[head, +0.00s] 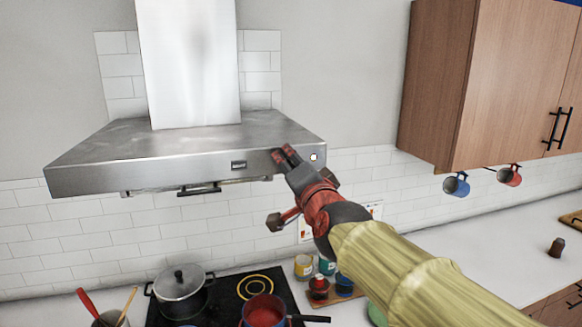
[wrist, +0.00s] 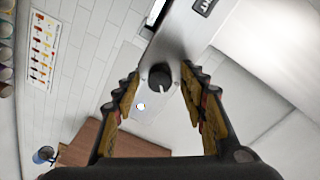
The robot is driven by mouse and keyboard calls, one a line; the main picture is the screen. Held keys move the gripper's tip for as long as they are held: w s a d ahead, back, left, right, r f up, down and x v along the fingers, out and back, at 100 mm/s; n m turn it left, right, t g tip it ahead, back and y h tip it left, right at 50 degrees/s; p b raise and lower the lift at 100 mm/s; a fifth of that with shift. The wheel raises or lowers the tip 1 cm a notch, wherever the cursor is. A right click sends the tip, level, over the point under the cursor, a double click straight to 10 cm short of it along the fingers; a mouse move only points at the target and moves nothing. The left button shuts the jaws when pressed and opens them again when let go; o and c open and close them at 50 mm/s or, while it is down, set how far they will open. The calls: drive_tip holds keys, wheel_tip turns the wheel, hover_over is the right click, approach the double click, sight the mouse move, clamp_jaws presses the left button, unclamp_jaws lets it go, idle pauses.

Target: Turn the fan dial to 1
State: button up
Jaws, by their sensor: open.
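The fan dial (wrist: 160,77) is a small dark round knob on the front strip of the steel range hood (head: 110,165). In the wrist view it shows between the two fingertips of my gripper (wrist: 161,74). The fingers are apart, one on each side of the dial; I cannot tell whether they touch it. The dial's number marks are too small to read. In the head view my gripper (head: 282,155) is at the right part of the hood's front, and the dial is hidden behind it.
A lit round spot (head: 313,157) is on the hood right of my gripper. A wooden wall cabinet (head: 465,80) hangs at the right, with a blue mug (head: 456,185) and a red mug below. A lidded pot (head: 180,292) and a red pan (head: 264,312) stand on the cooktop below.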

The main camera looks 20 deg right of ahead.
drive_tip(key=s, duration=1.2)
drive_tip(key=shift+a+r, duration=0.15)
drive_tip(key=shift+a, duration=0.05)
drive_tip(key=shift+a, duration=0.1)
idle(0.4)
drive_tip(key=s+a+f+n+g+y+b, duration=0.1)
drive_tip(key=s+a+f+n+g+y, duration=0.15)
drive_tip(key=a+f+n, duration=0.4)
drive_tip(key=s+a+f+n+g+y+b, duration=0.1)
drive_tip(key=s+a+f+n+g+y, duration=0.15)
drive_tip(key=f, duration=0.65)
drive_tip(key=s+d+f+n+g+h+b, duration=0.1)
drive_tip(key=s+d+f+g+b, duration=0.1)
drive_tip(key=f, duration=0.6)
drive_tip(key=s+d+f+n+g+h+b, duration=0.1)
drive_tip(key=s+d+f+g+h+b, duration=0.1)
drive_tip(key=s+f, duration=0.4)
drive_tip(key=s+d+f+g+h+b, duration=0.1)
drive_tip(key=s+d+f+g+b, duration=0.2)
drive_tip(key=f, duration=0.8)
drive_tip(key=s+d+b, duration=0.1)
drive_tip(key=s+d, duration=0.1)
drive_tip(key=d, duration=0.1)
drive_tip(key=shift+f+n+b, duration=0.25)
drive_tip(key=shift+n+b, duration=0.1)
drive_tip(key=shift+n, duration=0.05)
drive_tip(key=shift+a, duration=0.1)
